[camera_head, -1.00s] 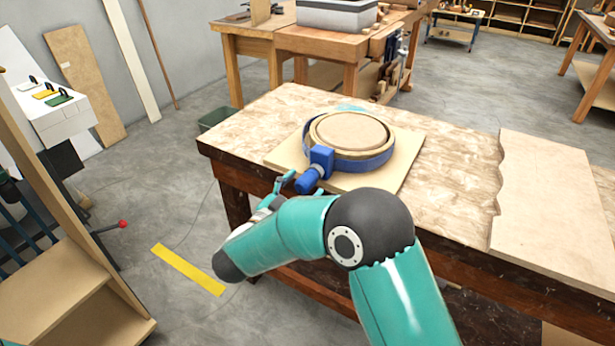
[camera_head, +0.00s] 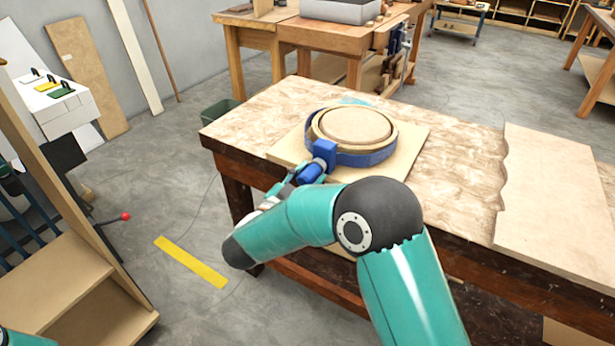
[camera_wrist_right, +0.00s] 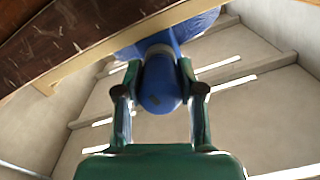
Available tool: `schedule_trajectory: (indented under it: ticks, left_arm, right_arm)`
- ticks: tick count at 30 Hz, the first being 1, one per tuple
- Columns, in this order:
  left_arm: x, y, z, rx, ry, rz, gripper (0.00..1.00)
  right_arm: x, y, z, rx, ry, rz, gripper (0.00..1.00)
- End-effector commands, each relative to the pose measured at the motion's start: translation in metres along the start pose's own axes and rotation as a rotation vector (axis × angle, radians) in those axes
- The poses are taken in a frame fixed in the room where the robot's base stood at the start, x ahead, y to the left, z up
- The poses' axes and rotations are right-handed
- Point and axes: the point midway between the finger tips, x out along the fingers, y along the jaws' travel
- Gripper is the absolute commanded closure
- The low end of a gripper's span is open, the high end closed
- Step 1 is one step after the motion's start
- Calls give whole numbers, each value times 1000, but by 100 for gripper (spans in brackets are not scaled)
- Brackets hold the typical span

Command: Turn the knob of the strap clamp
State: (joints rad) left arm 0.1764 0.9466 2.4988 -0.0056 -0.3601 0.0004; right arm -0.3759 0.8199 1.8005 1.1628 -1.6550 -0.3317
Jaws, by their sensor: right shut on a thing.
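The blue strap clamp (camera_head: 365,158) runs around a round wooden ring (camera_head: 353,127) on a square board on the workbench. Its blue block (camera_head: 325,151) faces the bench's near left edge. The blue knob (camera_head: 309,174) sticks out from the block toward my right gripper (camera_head: 291,182). In the right wrist view the knob (camera_wrist_right: 159,85) sits between the two fingers (camera_wrist_right: 160,103), which are shut on it from both sides. My right forearm hides part of the bench edge. The left gripper does not show; only a bit of teal is at the lower left corner.
The square board (camera_head: 408,145) lies flat under the ring, near the bench edge. A pale wavy-edged sheet (camera_head: 560,190) lies on the right of the workbench (camera_head: 460,160). A wooden shelf unit (camera_head: 75,285) stands at the left, with floor between.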

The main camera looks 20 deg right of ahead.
Motion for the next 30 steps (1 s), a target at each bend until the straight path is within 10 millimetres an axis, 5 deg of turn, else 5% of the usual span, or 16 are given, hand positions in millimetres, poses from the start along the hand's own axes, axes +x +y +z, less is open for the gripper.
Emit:
schedule_trajectory:
  ticks: [30]
  left_arm:
    - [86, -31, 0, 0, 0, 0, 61]
  right_arm:
    - [2, 3, 2, 554, 3, 3, 96]
